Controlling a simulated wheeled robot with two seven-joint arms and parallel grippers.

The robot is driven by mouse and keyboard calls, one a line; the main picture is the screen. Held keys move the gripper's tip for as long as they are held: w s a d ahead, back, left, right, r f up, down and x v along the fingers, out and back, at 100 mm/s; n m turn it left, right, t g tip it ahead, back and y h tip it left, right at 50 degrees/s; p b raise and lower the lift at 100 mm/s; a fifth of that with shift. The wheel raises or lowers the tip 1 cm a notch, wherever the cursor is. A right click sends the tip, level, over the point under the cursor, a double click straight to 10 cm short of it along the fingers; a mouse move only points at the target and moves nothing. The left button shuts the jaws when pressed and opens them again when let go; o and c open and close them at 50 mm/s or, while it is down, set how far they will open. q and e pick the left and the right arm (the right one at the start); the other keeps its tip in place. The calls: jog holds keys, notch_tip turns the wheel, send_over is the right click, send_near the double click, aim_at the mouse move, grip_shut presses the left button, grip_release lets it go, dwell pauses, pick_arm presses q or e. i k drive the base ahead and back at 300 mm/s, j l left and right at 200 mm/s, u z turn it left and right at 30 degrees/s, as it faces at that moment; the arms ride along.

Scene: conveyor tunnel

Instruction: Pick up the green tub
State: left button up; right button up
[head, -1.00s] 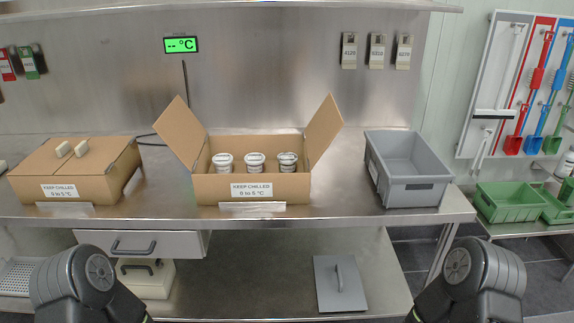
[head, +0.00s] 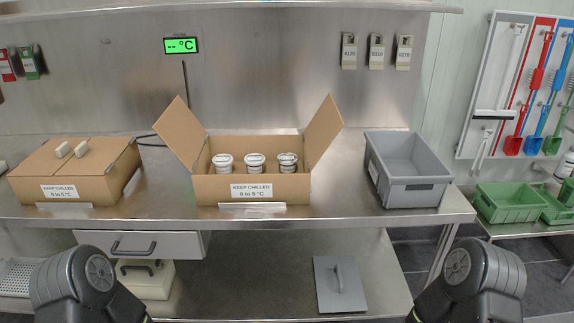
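Two green tubs stand on the side table at the right: a nearer green tub (head: 508,203), open and seemingly empty, and a second green tub (head: 556,207) beside it, cut off by the picture's edge. Both are well to the right of the steel bench. In the head view my two arms show only as rounded dark links at the bottom left and bottom right. Neither gripper is in view, so I cannot see whether they hold anything.
On the steel bench (head: 345,209) stand a closed carton (head: 118,187), an open carton (head: 210,190) with three white cups (head: 255,163), and an empty grey crate (head: 418,193). A grey lid (head: 338,290) lies on the lower shelf. A tool board (head: 492,75) hangs at the right.

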aim_at(287, 161)
jog(key=i+l, duration=0.15)
jog(key=i, duration=0.35)
jog(key=z, duration=1.2)
